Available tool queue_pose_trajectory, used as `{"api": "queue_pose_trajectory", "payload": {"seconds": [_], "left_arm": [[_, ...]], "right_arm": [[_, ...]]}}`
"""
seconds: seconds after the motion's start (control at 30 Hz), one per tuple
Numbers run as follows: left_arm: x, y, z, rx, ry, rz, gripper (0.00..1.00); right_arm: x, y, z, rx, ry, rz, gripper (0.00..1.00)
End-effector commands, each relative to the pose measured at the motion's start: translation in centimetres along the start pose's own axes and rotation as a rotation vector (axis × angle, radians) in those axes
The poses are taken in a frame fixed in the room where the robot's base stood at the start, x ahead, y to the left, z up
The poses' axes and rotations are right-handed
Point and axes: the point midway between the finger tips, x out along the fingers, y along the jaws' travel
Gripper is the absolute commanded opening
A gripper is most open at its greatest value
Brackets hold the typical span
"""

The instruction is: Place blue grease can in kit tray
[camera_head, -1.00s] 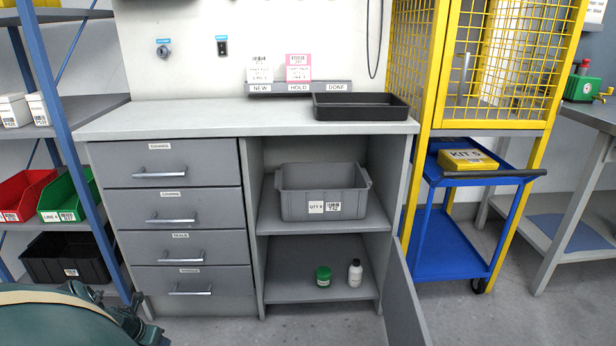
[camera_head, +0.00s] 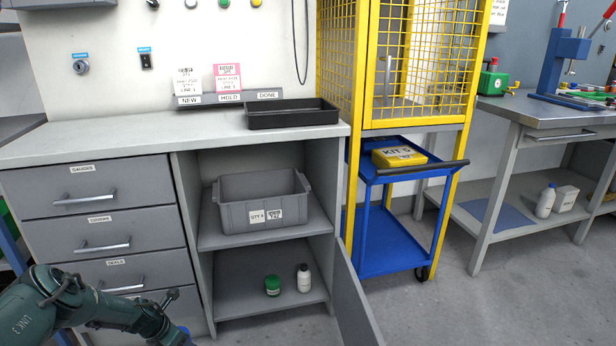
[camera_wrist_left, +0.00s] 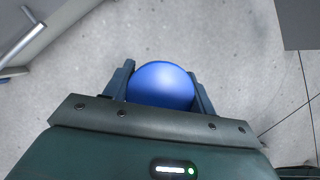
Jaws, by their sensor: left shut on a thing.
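The blue grease can (camera_wrist_left: 160,86) is between the fingers of my left gripper (camera_wrist_left: 160,78), which is shut on it; only its rounded blue end shows in the left wrist view. In the head view my left arm comes in at the lower left, in front of the drawers, and a bit of blue shows at its end by the bottom edge. A shallow black tray (camera_head: 292,122), empty as far as I can see, lies on the right end of the grey counter, above and right of the gripper. My right gripper is not in view.
The open cabinet holds a grey bin (camera_head: 262,220), a green-lidded jar (camera_head: 272,286) and a white bottle (camera_head: 304,279). Its open door (camera_head: 354,296) sticks out toward me. A blue cart (camera_head: 390,240) carries a yellow KIT 5 box (camera_head: 399,157). The counter (camera_head: 120,140) left of the tray is clear.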

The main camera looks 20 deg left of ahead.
Motion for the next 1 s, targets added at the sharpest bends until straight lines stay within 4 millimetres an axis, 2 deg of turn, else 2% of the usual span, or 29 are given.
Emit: {"api": "queue_pose_trajectory", "payload": {"seconds": [0.03,0.13,0.27,0.4,0.53,0.7,0.8,0.9,1.0], "left_arm": [[-0.1,-1.0,1.4,0.037,-0.006,-0.02,0.28],[-0.4,-3.0,3.9,0.129,-0.008,-0.061,0.28],[-1.3,-6.8,7.8,0.294,-0.01,-0.136,0.28],[-3.6,-12.5,12.7,0.57,-0.013,-0.259,0.28],[-6.9,-18.0,16.0,0.878,-0.011,-0.392,0.28],[-12.2,-23.6,17.7,1.317,-0.008,-0.582,0.28],[-15.6,-25.6,17.6,1.574,-0.007,-0.695,0.28],[-18.8,-26.4,16.9,1.812,-0.003,-0.802,0.28],[-21.5,-26.2,16.2,2.005,-0.001,-0.887,0.28]], "right_arm": [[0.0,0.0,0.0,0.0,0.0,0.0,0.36],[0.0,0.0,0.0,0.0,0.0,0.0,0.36],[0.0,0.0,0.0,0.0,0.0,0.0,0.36],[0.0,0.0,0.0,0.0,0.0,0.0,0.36],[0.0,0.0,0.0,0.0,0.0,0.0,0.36],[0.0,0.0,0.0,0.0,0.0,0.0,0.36],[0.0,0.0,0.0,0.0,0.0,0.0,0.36],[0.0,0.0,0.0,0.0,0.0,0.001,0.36],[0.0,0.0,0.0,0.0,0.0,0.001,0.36]]}}
